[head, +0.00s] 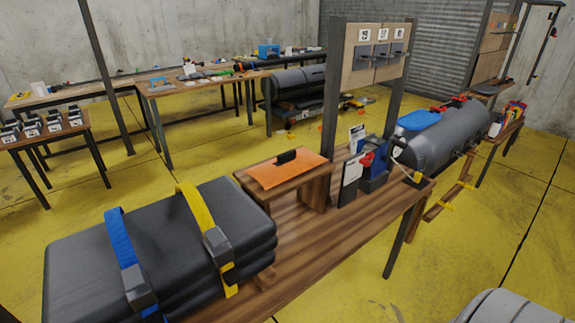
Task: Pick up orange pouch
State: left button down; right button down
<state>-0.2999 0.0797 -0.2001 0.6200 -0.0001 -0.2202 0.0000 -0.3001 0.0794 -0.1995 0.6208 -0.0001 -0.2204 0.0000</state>
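The orange pouch (272,177) lies flat on a small raised wooden stand (318,187) on the long wooden table (325,240). A black handle or clip (286,156) sits at the pouch's far edge. The pouch's near and top faces are uncovered. Neither of my grippers shows in the head view.
A black folded bundle (90,245) with blue and yellow straps fills the table's left end. Right of the stand are a document holder (350,180) and a dark post (333,90) with a numbered panel. Bare tabletop lies in front of the stand. A grey rolled boat (445,135) lies behind right.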

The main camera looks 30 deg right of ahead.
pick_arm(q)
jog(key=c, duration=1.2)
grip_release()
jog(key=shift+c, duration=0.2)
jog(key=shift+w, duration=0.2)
